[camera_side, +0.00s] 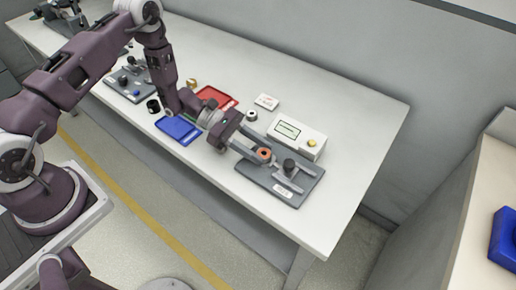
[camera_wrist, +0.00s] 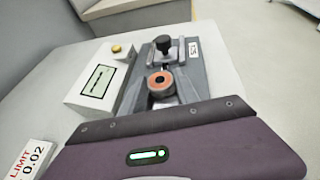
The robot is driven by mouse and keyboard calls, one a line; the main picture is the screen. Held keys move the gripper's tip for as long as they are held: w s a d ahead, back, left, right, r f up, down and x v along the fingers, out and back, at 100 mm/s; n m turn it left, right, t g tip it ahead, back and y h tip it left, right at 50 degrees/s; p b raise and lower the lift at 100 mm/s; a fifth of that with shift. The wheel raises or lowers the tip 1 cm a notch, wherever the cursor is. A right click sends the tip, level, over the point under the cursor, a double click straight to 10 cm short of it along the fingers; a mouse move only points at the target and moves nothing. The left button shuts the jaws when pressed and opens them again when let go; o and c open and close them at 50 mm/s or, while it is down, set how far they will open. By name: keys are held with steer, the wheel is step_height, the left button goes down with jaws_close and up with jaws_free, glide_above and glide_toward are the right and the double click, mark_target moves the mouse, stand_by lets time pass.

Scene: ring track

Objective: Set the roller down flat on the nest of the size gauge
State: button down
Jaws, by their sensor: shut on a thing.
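The roller (camera_side: 264,153) is a copper-orange ring with a dark hole, and its round face is turned up. It also shows in the wrist view (camera_wrist: 161,84). My gripper (camera_side: 262,155) is shut on the roller, with a finger on either side of it. The size gauge is a dark grey plate (camera_side: 262,176) with a black knob (camera_side: 289,166) and light grey arms; its knob (camera_wrist: 162,43) stands beyond the roller in the wrist view. The roller is over the gauge plate. The nest is hidden, and I cannot tell whether the roller touches it.
A white readout box (camera_side: 297,138) with a yellow button stands behind the gauge. A dark-and-white ring (camera_side: 251,115), a LIMIT card (camera_side: 266,102), a red tray (camera_side: 217,97) and a blue tray (camera_side: 178,130) lie left. The table's right end is clear.

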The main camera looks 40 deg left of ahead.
steer(key=shift+f, duration=0.1)
steer(key=c, duration=0.9)
jaws_free()
